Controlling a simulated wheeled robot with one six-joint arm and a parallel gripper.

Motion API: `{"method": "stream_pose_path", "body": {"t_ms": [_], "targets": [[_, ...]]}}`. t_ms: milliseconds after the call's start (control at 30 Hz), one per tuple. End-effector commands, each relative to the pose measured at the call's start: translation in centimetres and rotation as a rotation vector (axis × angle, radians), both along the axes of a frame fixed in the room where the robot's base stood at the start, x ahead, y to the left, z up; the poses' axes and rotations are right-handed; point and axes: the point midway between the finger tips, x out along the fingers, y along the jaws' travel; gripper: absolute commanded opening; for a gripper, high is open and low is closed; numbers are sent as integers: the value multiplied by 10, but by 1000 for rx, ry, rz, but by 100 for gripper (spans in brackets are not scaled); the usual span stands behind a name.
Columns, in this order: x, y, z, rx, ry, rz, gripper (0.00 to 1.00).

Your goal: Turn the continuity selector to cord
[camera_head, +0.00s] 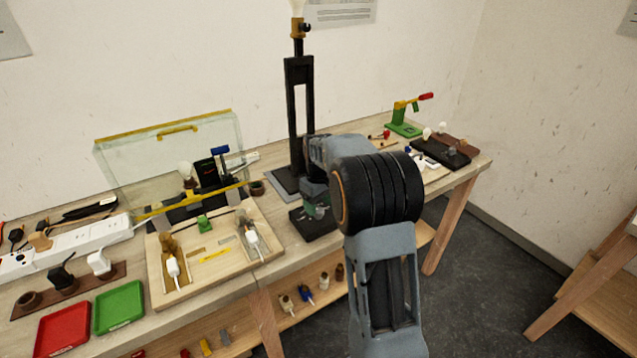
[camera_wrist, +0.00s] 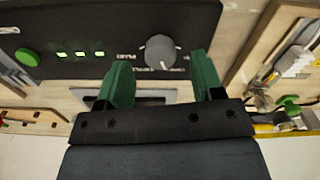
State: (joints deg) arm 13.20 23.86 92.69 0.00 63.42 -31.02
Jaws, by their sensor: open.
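The continuity selector is a round grey knob (camera_wrist: 160,52) on a black panel (camera_wrist: 108,18) in the wrist view. A pale mark shows on the knob. Small white lettering stands around it, upside down in this view and mostly too small to read. My gripper (camera_wrist: 162,64) is open, with one green finger on each side of the knob in the picture; a gap shows on both sides. I cannot tell how far the fingertips reach down around it. In the head view my gripper (camera_head: 316,207) is over the black tester box (camera_head: 315,229), and the knob is hidden.
The panel also has a green button (camera_wrist: 27,57) and several lit green indicators. A wooden tray (camera_head: 215,258) with cord parts lies left of the box. A tall black lamp stand (camera_head: 289,110) rises close behind my arm. A green clamp (camera_head: 404,127) stands farther right.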

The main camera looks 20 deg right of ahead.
Motion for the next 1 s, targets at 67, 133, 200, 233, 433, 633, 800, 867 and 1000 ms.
{"method": "stream_pose_path", "body": {"t_ms": [67, 133, 200, 233, 433, 633, 800, 867, 1000], "targets": [[1, 0, 17, -1, -4, 0, 61], [1, 0, 33, -1, -6, 0, 61], [1, 0, 47, -2, -5, 0, 61], [1, 0, 53, -1, -3, 0, 61], [0, 0, 88, 0, -2, 0, 61], [0, 0, 108, 0, 0, 0, 61], [0, 0, 114, 0, -1, 0, 61], [0, 0, 114, 0, 0, 0, 61], [0, 0, 114, 0, 0, 0, 61]]}}
